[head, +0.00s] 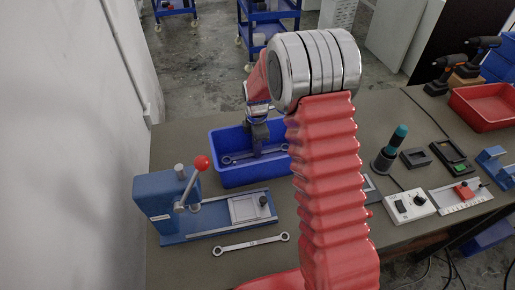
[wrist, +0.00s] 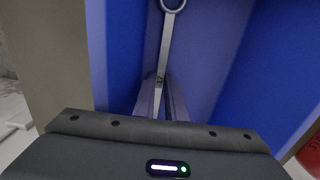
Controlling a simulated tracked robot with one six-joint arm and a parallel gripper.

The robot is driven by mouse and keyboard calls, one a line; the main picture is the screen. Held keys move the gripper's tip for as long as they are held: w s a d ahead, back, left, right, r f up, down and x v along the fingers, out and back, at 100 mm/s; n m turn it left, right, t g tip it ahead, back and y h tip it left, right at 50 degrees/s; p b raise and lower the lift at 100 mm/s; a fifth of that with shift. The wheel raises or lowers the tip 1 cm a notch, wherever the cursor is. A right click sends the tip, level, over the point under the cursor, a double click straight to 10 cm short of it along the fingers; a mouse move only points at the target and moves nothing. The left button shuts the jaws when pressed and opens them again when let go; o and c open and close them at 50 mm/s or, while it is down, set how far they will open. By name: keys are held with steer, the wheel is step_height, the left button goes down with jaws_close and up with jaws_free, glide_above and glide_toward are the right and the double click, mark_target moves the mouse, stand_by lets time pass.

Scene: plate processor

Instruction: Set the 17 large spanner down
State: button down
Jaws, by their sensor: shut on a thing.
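The 17 large spanner (wrist: 166,50) is silver, with a ring end at the top of the wrist view and a small mark on its shaft. My gripper (wrist: 161,98) is shut on the shaft. In the head view my gripper (head: 259,150) reaches down into the blue bin (head: 232,180), and the spanner (head: 238,158) lies low across the bin's inside. I cannot tell whether it touches the bin floor. My fingers hide the middle of its shaft.
Another spanner (head: 250,244) lies on the table in front of a blue press (head: 170,205) with a red knob. A red tray (head: 485,105), drills (head: 447,72) and small devices (head: 410,205) stand at the right. The bin walls are close around my gripper.

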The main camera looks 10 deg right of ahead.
steer(key=c, duration=2.1)
jaws_free()
steer(key=shift+f, duration=0.1)
step_height(320, 180, up, 12)
steer(key=shift+r, duration=0.1)
steer(key=shift+r, duration=0.1)
